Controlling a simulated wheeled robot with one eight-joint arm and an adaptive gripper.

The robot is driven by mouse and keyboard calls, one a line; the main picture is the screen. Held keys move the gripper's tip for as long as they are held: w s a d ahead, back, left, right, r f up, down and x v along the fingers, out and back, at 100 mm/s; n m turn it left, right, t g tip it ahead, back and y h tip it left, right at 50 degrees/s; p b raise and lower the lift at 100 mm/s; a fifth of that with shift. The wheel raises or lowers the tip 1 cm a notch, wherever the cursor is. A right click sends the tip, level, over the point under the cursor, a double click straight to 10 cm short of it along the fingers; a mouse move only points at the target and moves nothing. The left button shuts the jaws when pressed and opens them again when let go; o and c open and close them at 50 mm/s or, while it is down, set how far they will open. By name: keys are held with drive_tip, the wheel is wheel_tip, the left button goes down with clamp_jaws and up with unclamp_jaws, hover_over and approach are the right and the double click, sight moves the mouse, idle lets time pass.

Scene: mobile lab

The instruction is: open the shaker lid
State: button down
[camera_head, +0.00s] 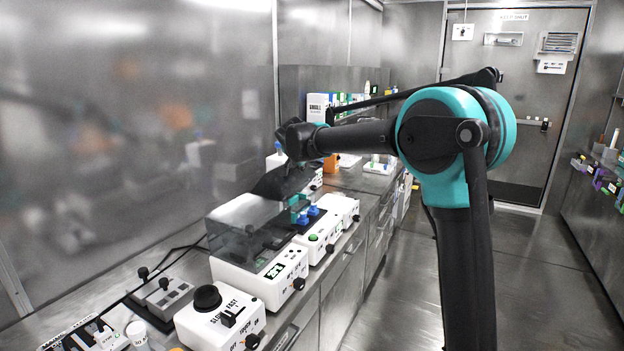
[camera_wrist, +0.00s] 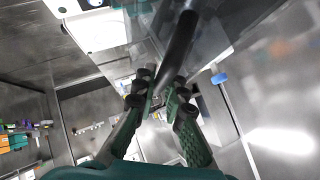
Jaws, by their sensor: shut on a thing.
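The shaker (camera_head: 250,282) is a white box with a green display on the bench, in the middle of the head view. Its smoky see-through lid (camera_head: 243,218) appears down over the base. In the wrist view my gripper (camera_wrist: 165,100) is shut on a dark round bar (camera_wrist: 180,45), which looks like the lid's handle. The exact contact between fingers and bar is partly hidden.
A white device with a black knob (camera_head: 220,318) stands in front of the shaker. Another with blue parts (camera_head: 318,235) stands just behind it. A grey control box (camera_head: 162,297) is at left. A metal wall rises behind the bench; the floor at right is clear.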

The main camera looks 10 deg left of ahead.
drive_tip(key=w+a+h, duration=0.1)
drive_tip(key=a, duration=0.2)
drive_tip(key=w+a+r+n+g+h, duration=0.1)
drive_tip(key=a, duration=0.2)
drive_tip(key=w+a+r+n+h, duration=0.1)
drive_tip(key=a, duration=0.2)
drive_tip(key=shift+w+a+r+g, duration=0.15)
drive_tip(key=shift+w+a+g, duration=0.1)
drive_tip(key=shift+g, duration=0.15)
drive_tip(key=shift+w+a, duration=0.25)
drive_tip(key=shift+a, duration=0.45)
drive_tip(key=shift+w+a, duration=0.2)
drive_tip(key=shift+a, duration=0.5)
drive_tip(key=c, duration=1.7)
unclamp_jaws()
drive_tip(key=shift+o, duration=0.6)
drive_tip(key=v, duration=1.1)
drive_tip(key=shift+s+a+r, duration=0.2)
drive_tip(key=shift+s+a, duration=0.1)
